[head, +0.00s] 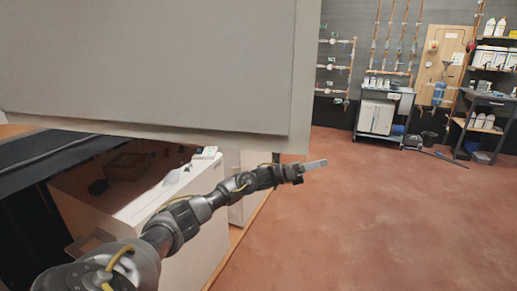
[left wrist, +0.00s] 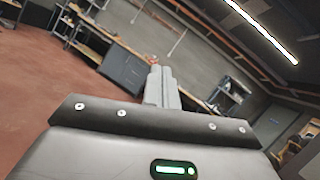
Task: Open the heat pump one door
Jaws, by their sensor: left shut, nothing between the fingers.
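A large flat grey panel (head: 150,65) with a paler border fills the upper left of the head view, very close. It looks like a heat pump door, but its hinge and handle are out of view. Below it stands a white cabinet-like unit (head: 200,240), partly hidden by my left arm. My left gripper (head: 316,164) is shut and empty, to the right of the unit and just below the panel's lower right corner, apart from both in the picture. In the left wrist view its fingers (left wrist: 161,86) lie together, with nothing between them. My right gripper is not in view.
The reddish floor (head: 390,210) is clear to the right. At the back stand a bench with a white box (head: 377,116), copper pipes, a wooden board (head: 443,65) and a dark workbench (head: 487,98) with bottles. A small bin (head: 429,138) stands on the floor there.

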